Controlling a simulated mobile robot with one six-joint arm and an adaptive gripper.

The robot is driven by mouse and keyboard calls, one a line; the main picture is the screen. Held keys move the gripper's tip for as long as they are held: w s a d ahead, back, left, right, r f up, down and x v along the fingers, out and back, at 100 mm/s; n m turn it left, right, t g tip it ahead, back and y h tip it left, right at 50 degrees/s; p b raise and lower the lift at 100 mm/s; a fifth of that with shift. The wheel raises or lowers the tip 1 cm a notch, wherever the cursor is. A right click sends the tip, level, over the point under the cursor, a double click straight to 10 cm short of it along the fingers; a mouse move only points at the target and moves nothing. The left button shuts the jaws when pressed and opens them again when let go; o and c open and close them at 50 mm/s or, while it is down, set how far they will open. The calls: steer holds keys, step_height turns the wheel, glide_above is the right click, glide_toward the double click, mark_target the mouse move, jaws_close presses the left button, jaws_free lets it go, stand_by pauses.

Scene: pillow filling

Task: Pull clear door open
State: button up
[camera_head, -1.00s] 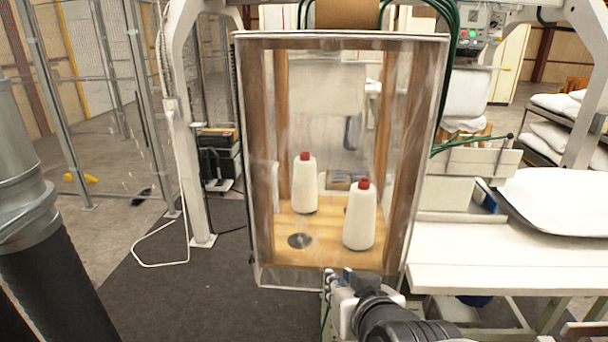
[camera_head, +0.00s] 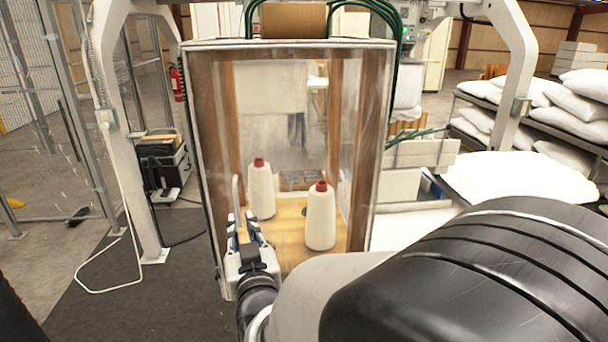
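The clear door (camera_head: 292,140) is a transparent panel on the front of a wood-framed cabinet, and it looks closed. A pale upright handle (camera_head: 236,192) is near its lower left side. My gripper (camera_head: 241,222) is in front of the door's lower left part, at the lower end of the handle. Its fingers look apart, with the handle seeming to rise between them; I cannot tell whether they touch it. Two white thread cones with red tops, a left cone (camera_head: 261,190) and a right cone (camera_head: 320,218), stand on the wooden shelf behind the door.
My arm fills the lower right and hides part of the white table (camera_head: 412,222). A white machine frame (camera_head: 128,150) and a black box (camera_head: 163,165) stand left of the cabinet. White pillows (camera_head: 575,103) lie on racks at right.

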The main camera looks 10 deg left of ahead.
mark_target(237, 202)
steer(key=x, duration=1.1)
steer(key=shift+b, duration=0.4)
steer(key=shift+c, duration=0.3)
jaws_close()
